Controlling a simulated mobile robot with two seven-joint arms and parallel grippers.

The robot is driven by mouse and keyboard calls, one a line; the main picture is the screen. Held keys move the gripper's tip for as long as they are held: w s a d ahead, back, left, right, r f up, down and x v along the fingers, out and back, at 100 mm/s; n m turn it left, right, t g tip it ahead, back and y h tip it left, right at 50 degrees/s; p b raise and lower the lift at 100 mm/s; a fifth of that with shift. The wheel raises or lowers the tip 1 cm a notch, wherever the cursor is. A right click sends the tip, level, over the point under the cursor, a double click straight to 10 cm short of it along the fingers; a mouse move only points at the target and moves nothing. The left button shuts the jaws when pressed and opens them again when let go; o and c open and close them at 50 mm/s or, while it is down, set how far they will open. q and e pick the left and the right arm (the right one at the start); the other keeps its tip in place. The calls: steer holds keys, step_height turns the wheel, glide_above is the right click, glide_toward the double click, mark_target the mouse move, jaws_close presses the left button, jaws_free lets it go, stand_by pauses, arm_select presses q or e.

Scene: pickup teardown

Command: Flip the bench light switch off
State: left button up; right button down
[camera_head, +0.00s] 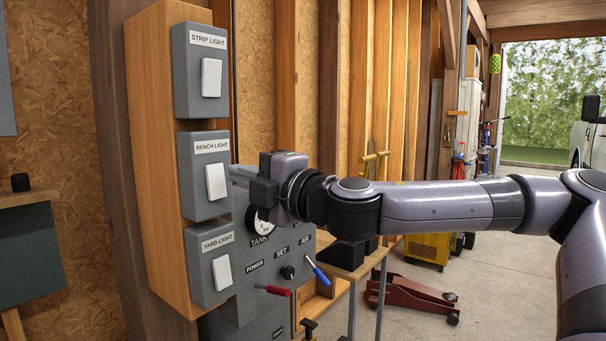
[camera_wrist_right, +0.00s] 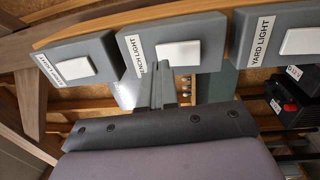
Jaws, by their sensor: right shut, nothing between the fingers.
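The bench light switch (camera_head: 216,181) is a white rocker on a grey box labelled BENCH LIGHT (camera_head: 203,176), the middle of three boxes on a wooden post. My right gripper (camera_head: 236,174) is shut and empty, its tips pointing left at the rocker's right side. In the right wrist view the shut fingers (camera_wrist_right: 170,84) reach toward the white bench rocker (camera_wrist_right: 180,53). The tips are very close to it; I cannot tell whether they touch. The rocker's tilt is hard to read. My left gripper is not in view.
The strip light switch (camera_head: 211,77) is above and the yard light switch (camera_head: 222,271) below. A grey panel with a gauge, knob and red and blue levers (camera_head: 278,290) stands just right of the post, under my right gripper. Open concrete floor (camera_head: 505,270) lies to the right.

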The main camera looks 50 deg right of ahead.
arm_select(q)
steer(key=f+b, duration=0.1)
steer(key=b, duration=0.1)
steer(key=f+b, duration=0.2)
steer(key=b, duration=0.1)
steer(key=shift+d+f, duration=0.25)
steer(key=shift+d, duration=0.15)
arm_select(e)
steer(key=s+r, duration=0.1)
steer(key=s, duration=0.9)
steer(key=shift+s+d+r, duration=0.2)
steer(key=shift+d, duration=0.25)
